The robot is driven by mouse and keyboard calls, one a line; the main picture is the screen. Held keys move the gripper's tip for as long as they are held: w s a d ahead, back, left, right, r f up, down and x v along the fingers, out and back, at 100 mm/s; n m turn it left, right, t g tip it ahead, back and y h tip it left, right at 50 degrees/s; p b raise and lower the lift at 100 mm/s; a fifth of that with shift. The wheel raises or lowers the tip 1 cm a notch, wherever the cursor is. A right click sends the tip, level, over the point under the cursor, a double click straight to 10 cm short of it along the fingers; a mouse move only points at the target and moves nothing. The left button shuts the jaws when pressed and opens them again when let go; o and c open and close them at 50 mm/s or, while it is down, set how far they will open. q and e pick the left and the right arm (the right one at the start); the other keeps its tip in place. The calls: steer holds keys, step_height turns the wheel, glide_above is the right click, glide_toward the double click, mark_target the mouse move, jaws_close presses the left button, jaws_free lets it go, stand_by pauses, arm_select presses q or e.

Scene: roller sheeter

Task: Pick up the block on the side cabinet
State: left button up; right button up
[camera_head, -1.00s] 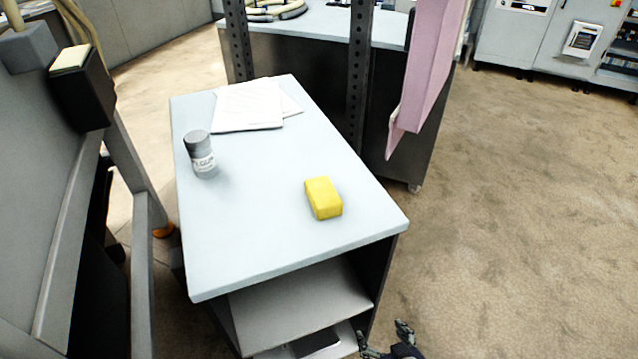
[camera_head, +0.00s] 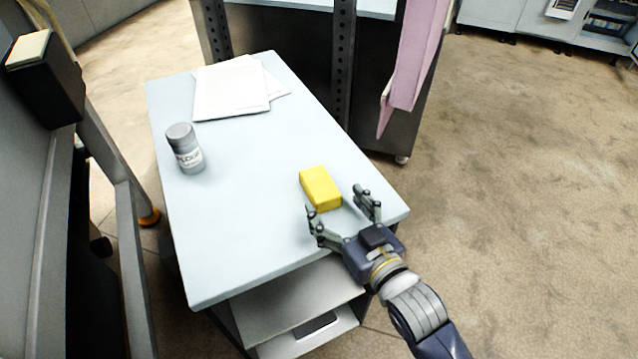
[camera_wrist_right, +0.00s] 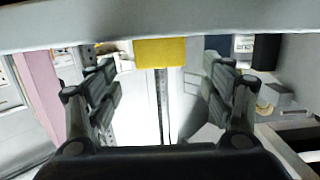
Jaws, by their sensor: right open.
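The yellow block (camera_head: 321,188) lies on the pale top of the side cabinet (camera_head: 240,240), near its front right corner. My right gripper (camera_head: 337,206) is open at the front right edge of the cabinet top, its fingers pointing toward the block. In the head view the block is just beyond the fingertips, and I cannot tell whether they touch it. In the right wrist view the block (camera_wrist_right: 160,52) is centred between the open fingers (camera_wrist_right: 162,85), farther out, with nothing held. My left gripper is not in view.
A grey labelled jar (camera_head: 185,148) stands at the left of the cabinet top. White papers (camera_head: 231,88) lie at its back. Dark perforated posts (camera_head: 343,60) and a pink panel (camera_head: 412,60) stand behind. Open floor (camera_head: 520,200) lies to the right.

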mark_target(323, 199)
steer(key=shift+x, duration=1.2)
steer(key=p+x, duration=0.1)
steer(key=x, duration=0.2)
steer(key=shift+f, duration=0.15)
steer(key=shift+w+a+f, duration=0.1)
steer(key=shift+w+a, duration=0.05)
steer(key=shift+w, duration=0.15)
steer(key=shift+w+f, duration=0.1)
steer(key=shift+w, duration=0.05)
steer(key=c, duration=1.3)
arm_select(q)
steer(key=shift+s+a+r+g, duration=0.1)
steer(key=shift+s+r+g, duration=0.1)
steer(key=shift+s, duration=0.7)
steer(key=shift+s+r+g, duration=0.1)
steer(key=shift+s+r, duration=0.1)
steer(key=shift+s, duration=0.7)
arm_select(e)
steer(key=shift+c, duration=0.4)
